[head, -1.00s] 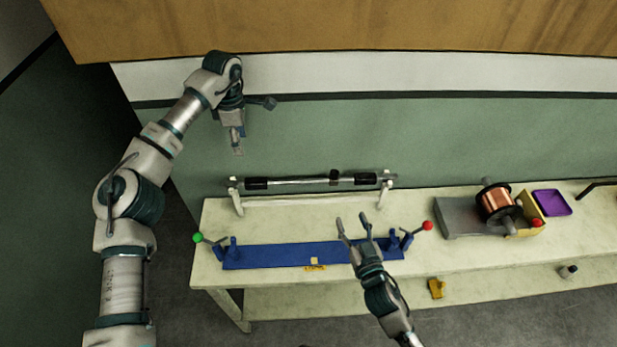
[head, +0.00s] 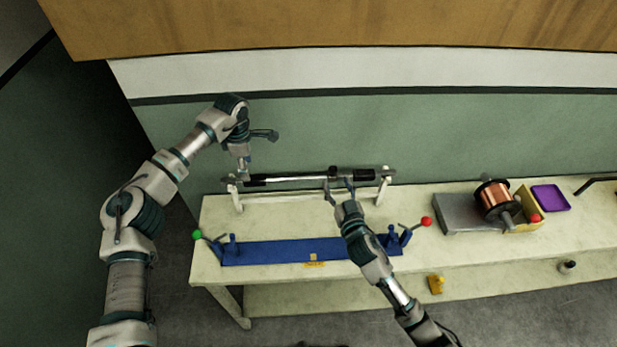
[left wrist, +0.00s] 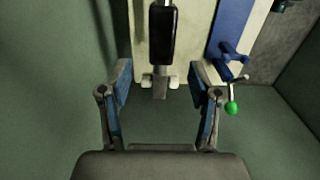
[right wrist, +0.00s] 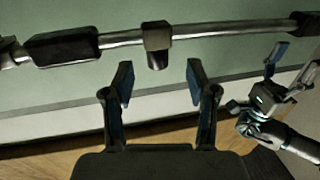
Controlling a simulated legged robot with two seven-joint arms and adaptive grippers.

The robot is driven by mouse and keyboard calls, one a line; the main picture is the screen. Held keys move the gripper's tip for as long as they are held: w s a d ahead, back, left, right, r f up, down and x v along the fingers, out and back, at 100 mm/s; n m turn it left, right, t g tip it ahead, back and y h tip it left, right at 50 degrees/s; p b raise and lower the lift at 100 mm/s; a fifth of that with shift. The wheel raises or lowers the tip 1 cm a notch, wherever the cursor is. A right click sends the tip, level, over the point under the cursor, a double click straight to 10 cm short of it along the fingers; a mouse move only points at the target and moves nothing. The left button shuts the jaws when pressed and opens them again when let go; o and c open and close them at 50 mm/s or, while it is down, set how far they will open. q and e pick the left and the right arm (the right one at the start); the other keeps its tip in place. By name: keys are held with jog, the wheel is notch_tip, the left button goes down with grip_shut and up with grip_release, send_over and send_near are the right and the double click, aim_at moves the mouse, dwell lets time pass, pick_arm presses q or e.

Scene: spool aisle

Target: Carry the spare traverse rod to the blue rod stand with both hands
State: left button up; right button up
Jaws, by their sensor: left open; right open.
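The spare traverse rod (head: 302,179), silver with black grips and a black middle block, rests level on two white posts at the back of the table. The blue rod stand (head: 285,252) lies in front of it, with a green-knobbed lever on the left and a red-knobbed one on the right. My left gripper (head: 243,172) is open near the rod's left end; the left wrist view shows a black grip (left wrist: 162,35) beyond its fingers. My right gripper (head: 340,187) is open near the middle block; the right wrist view shows this block (right wrist: 158,38) beyond the fingertips, apart from them.
A grey block (head: 462,213), a copper spool (head: 495,197), a yellow bin (head: 530,208) and a purple tray (head: 551,198) sit to the right. A small yellow item (head: 436,285) is on the lower shelf. The green wall (head: 450,135) rises behind the table.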

aim_at(334, 175)
pick_arm(q)
jog(key=f, duration=0.5)
jog(key=shift+d+f, duration=0.25)
jog(key=shift+f, duration=0.15)
pick_arm(e)
jog(key=x, duration=0.5)
jog(key=shift+w+d, duration=0.2)
jog(key=shift+w, duration=0.2)
pick_arm(q)
jog(key=shift+a, duration=0.1)
pick_arm(e)
jog(key=shift+a, duration=0.1)
pick_arm(q)
jog(key=c, duration=1.2)
pick_arm(e)
grip_shut()
pick_arm(q)
jog(key=shift+r, duration=0.1)
pick_arm(e)
jog(key=shift+r, duration=0.1)
